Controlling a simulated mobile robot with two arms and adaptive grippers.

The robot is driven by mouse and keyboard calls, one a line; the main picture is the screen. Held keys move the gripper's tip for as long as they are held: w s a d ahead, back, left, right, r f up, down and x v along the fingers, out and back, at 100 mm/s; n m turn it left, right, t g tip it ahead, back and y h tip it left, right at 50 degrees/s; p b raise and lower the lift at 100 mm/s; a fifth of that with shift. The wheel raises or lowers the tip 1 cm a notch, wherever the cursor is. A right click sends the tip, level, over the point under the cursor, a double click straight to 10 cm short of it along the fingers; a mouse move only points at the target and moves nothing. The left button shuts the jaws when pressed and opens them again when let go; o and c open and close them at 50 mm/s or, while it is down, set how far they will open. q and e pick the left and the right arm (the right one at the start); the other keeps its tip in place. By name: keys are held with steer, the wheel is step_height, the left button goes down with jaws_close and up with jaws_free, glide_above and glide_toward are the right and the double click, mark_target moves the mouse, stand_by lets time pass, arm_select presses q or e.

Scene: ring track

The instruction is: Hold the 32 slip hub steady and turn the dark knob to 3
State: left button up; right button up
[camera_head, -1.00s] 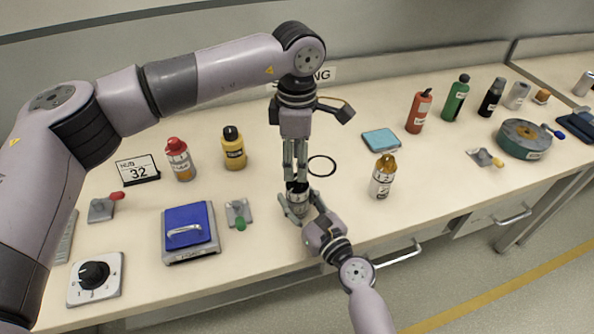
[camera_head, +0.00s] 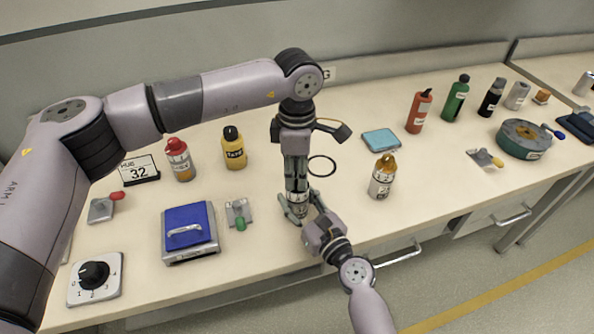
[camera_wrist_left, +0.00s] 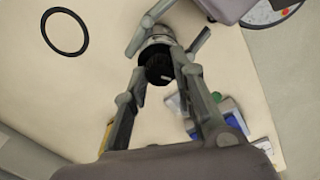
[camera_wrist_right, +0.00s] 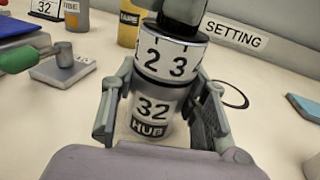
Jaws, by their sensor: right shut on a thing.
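The 32 slip hub (camera_wrist_right: 152,108) is a silver cylinder with a "32 HUB" label and a white band showing 2 and 3. It stands upright on the bench; it also shows in the head view (camera_head: 298,198). My right gripper (camera_head: 303,208) is shut around its body from the front. The dark knob (camera_wrist_left: 159,66) tops the hub. My left gripper (camera_wrist_left: 157,82) points down from above, with its open fingers on both sides of the knob. Whether the fingers touch the knob is unclear. The knob's pointer is hard to read.
A black ring (camera_head: 322,166) lies behind the hub. A white-orange bottle (camera_head: 382,178) stands to its right, and a green-handled lever (camera_head: 239,214) and blue-lidded box (camera_head: 189,229) to its left. A separate dial plate (camera_head: 95,277) sits front left. A "HUB 32" sign (camera_head: 138,171) stands behind.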

arm_select(q)
jaws_close()
steer(key=n, duration=1.5)
steer(key=shift+n, duration=0.3)
stand_by(0.6)
steer(key=o, duration=0.6)
jaws_free()
